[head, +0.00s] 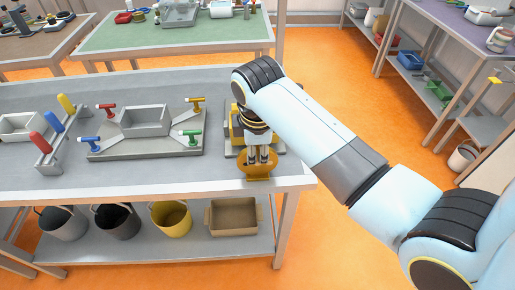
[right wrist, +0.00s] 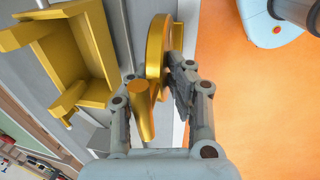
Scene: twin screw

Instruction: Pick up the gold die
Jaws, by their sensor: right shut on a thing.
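The gold die (head: 258,173) is a round gold piece with a short post, at the front right edge of the grey bench in the head view. It also shows in the right wrist view, where its rim and post (right wrist: 146,115) stand between the fingers. My right gripper (head: 260,157) reaches down from above and is shut on the gold die. The right wrist view shows its fingers (right wrist: 158,85) on either side of the die. My left gripper is in neither view.
A gold frame (right wrist: 85,72) on a grey base is beside the die. Left on the bench are a grey block fixture (head: 145,118) with coloured handles and a rack of coloured handles (head: 42,148). Buckets and a brown box (head: 233,217) sit on the shelf below. Orange floor lies right.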

